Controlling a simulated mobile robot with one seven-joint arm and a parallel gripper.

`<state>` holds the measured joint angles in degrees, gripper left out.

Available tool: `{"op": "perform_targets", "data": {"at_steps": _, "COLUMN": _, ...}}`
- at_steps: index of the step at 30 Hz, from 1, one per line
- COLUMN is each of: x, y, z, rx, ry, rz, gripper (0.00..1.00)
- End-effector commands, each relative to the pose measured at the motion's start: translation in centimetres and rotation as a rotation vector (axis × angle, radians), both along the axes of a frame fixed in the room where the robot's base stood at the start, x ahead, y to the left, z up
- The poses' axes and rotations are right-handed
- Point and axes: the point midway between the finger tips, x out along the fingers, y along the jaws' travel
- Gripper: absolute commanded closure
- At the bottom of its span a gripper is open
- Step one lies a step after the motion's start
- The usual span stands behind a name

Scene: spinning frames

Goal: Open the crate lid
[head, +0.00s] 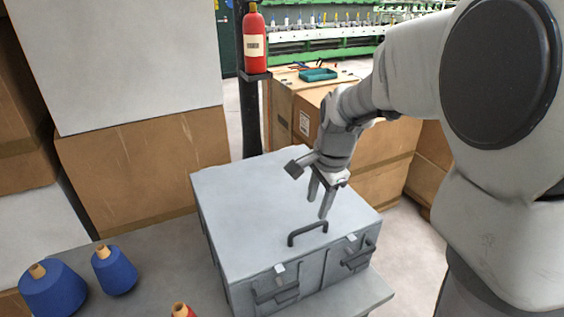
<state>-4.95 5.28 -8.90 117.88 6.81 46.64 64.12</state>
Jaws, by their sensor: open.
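The grey crate (305,269) stands on a grey table, and its lid (248,200) lies flat and closed on top. A dark handle (307,231) stands up near the front edge of the lid. Two latches, a left one (279,269) and a right one (352,239), show at the front rim; I cannot tell whether they are fastened. My gripper (319,204) is open and empty, pointing down over the lid, behind and slightly right of the handle. It appears apart from the handle; its exact height over the lid is unclear.
Two blue yarn cones (115,270) stand on the table (168,258) at left, and a red cone (182,310) is cut off at the bottom edge. Cardboard boxes (142,166) stand behind and left. A red bottle (254,42) sits on a post behind the crate.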

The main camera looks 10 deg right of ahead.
Motion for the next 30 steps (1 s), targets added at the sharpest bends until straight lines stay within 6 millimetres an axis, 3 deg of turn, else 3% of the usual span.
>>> {"op": "perform_targets", "data": {"at_steps": 3, "x": 0.4, "y": 0.2, "z": -2.9, "rx": 0.000, "ry": 0.005, "rz": -0.001, "gripper": 0.53}}
{"op": "perform_targets", "data": {"at_steps": 9, "x": 1.1, "y": 0.4, "z": -6.2, "rx": 0.000, "ry": 0.003, "rz": 0.001, "gripper": 0.53}}
{"op": "perform_targets", "data": {"at_steps": 15, "x": 1.4, "y": 0.5, "z": -7.6, "rx": 0.001, "ry": 0.001, "rz": 0.000, "gripper": 0.53}}
{"op": "perform_targets", "data": {"at_steps": 24, "x": 1.5, "y": 0.5, "z": -7.8, "rx": 0.000, "ry": -0.001, "rz": 0.000, "gripper": 0.53}}
{"op": "perform_targets", "data": {"at_steps": 30, "x": 1.5, "y": 0.5, "z": -7.8, "rx": 0.000, "ry": 0.000, "rz": 0.001, "gripper": 0.87}}
